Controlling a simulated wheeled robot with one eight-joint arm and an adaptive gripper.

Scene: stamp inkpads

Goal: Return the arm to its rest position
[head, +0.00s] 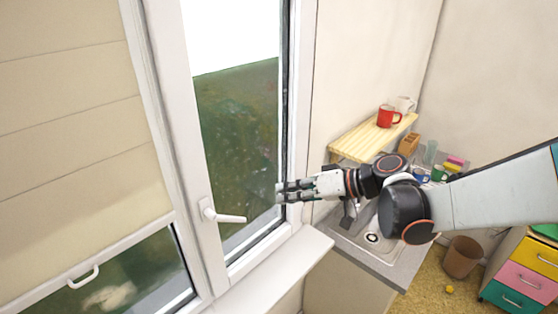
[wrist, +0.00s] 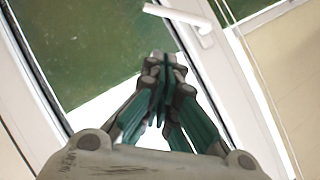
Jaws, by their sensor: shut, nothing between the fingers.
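My gripper (head: 279,192) is stretched out toward the window at the middle of the head view. In the wrist view my gripper (wrist: 165,62) points at the window, with its fingertips together and nothing between them. The white window handle (head: 222,214) lies to the left of the gripper in the head view, apart from it. The handle also shows at the top of the wrist view (wrist: 182,14), beyond the fingertips. My arm reaches in from the right, above the sink.
A sink (head: 372,238) lies below my arm. A wooden shelf (head: 362,140) holds a red mug (head: 384,117) and a white mug (head: 405,103). The window sill (head: 280,268) is bare. A brown bin (head: 461,258) and a coloured drawer unit (head: 526,277) stand at the right.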

